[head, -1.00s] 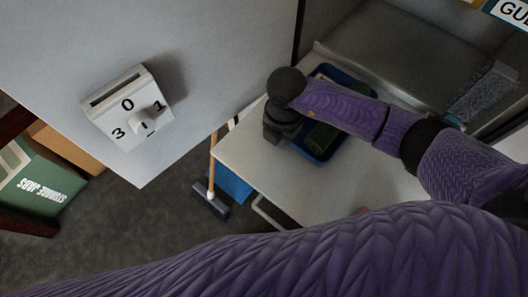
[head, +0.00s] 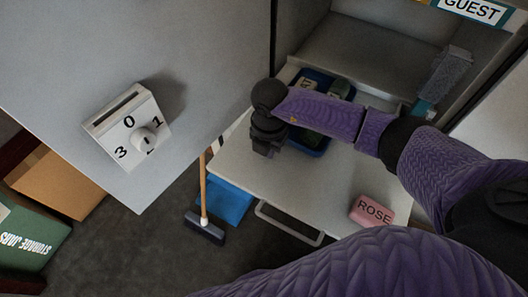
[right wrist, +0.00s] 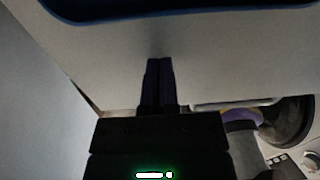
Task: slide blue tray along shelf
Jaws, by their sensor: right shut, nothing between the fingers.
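The blue tray (head: 323,75) lies on the pale shelf (head: 235,165), toward its back, with dark green items (head: 341,88) in it. My right arm crosses over it in the head view and hides its middle. My right gripper (head: 266,148) is beside the tray's left side, pointing down. In the right wrist view its fingers (right wrist: 159,82) are shut and empty, over the bare pale surface. The tray's dark blue edge (right wrist: 180,17) shows beyond the fingertips, apart from them in the picture. My left gripper is not in view.
A pink ROSE block (head: 371,210) lies on the shelf near its front right. A grey brush (head: 446,75) stands at the back right. A grey panel with a numbered dial (head: 145,139) is at left. A broom (head: 204,228) and blue box (head: 232,205) are below the shelf.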

